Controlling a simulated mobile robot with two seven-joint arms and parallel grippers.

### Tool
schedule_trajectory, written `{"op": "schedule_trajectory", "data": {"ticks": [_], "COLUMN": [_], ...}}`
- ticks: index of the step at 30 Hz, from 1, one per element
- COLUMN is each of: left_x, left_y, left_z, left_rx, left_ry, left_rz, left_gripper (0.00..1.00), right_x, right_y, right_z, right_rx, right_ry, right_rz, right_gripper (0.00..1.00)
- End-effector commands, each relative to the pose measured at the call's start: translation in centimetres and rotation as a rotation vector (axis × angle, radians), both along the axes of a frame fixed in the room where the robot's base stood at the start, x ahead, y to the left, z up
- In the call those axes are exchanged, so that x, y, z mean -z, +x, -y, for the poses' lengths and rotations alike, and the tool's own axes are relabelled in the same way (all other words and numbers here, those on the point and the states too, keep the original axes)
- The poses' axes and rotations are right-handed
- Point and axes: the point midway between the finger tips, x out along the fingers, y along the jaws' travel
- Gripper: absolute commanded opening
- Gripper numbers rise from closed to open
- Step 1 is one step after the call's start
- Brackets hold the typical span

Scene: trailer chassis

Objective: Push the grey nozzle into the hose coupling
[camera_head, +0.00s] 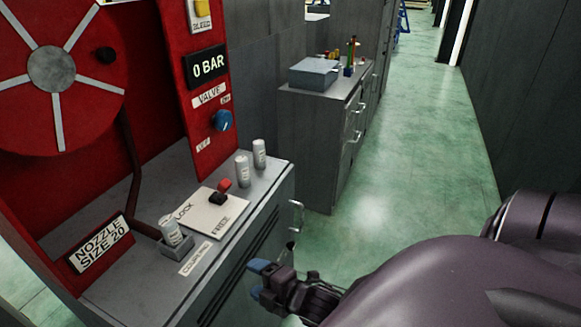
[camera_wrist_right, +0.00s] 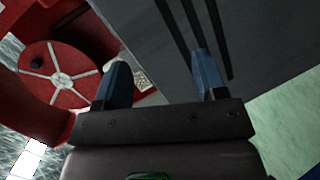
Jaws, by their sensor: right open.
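A grey nozzle (camera_head: 171,230) stands slightly tilted at the grey coupling block (camera_head: 177,248), where the dark hose (camera_head: 133,175) ends. I cannot tell how deep it sits. Two more grey nozzles, one nearer (camera_head: 242,171) and one farther (camera_head: 259,154), stand upright on the bench top. My right gripper (camera_head: 259,279) is open and empty beside the bench's front face, apart from the nozzles. In the right wrist view its blue fingers (camera_wrist_right: 163,82) are spread with nothing between them. My left gripper is not in view.
A lock plate with a red-and-black lever (camera_head: 219,192) lies on the grey bench (camera_head: 120,292). The red panel has a blue valve knob (camera_head: 222,120) and reads 0 BAR. A red hose reel (camera_head: 50,70) is at left. A cabinet (camera_head: 317,105) stands behind; green floor is clear at right.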

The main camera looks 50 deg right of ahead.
Motion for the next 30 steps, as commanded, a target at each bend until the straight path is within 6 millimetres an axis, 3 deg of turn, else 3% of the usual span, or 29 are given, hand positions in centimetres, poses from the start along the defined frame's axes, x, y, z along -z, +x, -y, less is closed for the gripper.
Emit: {"op": "schedule_trajectory", "data": {"ticks": [6, 13, 18, 30], "left_x": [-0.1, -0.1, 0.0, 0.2], "left_y": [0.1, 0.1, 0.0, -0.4], "left_z": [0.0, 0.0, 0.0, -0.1], "left_rx": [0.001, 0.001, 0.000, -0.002], "left_ry": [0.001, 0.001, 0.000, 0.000], "left_rz": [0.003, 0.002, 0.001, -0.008], "left_gripper": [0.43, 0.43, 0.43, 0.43], "right_x": [4.7, 7.7, 8.4, 8.4], "right_y": [-4.4, -8.0, -8.9, -8.9], "right_z": [0.8, 1.2, 1.2, 1.2], "right_rx": [0.309, 0.567, 0.634, 0.636], "right_ry": [0.564, 0.970, 1.073, 1.076], "right_rz": [-0.200, -0.301, -0.320, -0.321], "right_gripper": [0.65, 0.65, 0.65, 0.65]}}
